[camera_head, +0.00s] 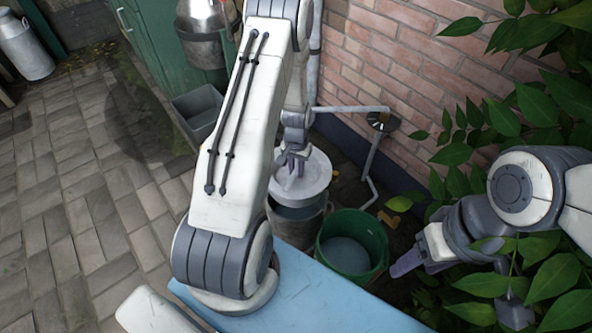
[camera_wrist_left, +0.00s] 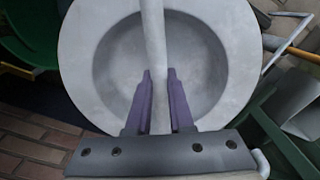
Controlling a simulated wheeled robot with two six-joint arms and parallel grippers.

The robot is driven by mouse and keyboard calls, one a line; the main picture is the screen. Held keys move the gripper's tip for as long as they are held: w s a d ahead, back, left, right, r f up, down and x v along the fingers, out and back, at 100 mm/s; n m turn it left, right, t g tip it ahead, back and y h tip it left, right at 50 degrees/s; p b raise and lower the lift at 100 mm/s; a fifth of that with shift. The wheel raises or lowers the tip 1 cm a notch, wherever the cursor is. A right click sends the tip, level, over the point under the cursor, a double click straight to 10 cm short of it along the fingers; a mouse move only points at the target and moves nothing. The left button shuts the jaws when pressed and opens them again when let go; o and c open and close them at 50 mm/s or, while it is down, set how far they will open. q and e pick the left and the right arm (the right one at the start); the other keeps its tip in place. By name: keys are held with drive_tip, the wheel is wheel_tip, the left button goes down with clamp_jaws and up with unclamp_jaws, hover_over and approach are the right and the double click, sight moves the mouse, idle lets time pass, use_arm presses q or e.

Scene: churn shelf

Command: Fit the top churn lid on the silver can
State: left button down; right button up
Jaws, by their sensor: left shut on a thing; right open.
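A round pale grey churn lid (camera_head: 312,184) with a bar handle hangs from my left gripper (camera_head: 296,160). In the left wrist view, the lid (camera_wrist_left: 215,75) faces the camera and the purple fingers of the left gripper (camera_wrist_left: 159,73) are shut on its handle bar. In the head view the lid overlaps the top of a grey metal vessel (camera_head: 296,228); I cannot tell whether they touch. A silver can (camera_head: 204,15) stands at the top by the green cabinet, partly cut off and hidden by my arm. My right gripper (camera_head: 455,285) is open and empty, partly behind leaves.
A green bucket (camera_head: 378,243) stands beside the metal vessel, before a blue surface (camera_head: 300,302). A grey bin (camera_head: 197,108) stands near the green cabinet (camera_head: 143,38). Another metal can (camera_head: 25,50) is at far left. Brick wall, pipe (camera_head: 370,155) and leaves crowd the right; paving is clear left.

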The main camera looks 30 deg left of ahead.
sight(296, 182)
use_arm(q)
drive_tip(key=shift+f+b, duration=1.65)
drive_tip(key=shift+f, duration=0.25)
drive_tip(key=shift+s+r+p, duration=0.1)
drive_tip(key=shift+p, duration=0.4)
drive_tip(key=shift+f+b, duration=0.35)
drive_tip(key=shift+f, duration=0.55)
drive_tip(key=shift+f, duration=0.3)
drive_tip(key=shift+f+b, duration=1.4)
drive_tip(key=shift+f, duration=0.85)
idle(0.8)
drive_tip(key=shift+f, duration=0.35)
drive_tip(key=shift+f, duration=0.1)
drive_tip(key=c, duration=0.7)
unclamp_jaws()
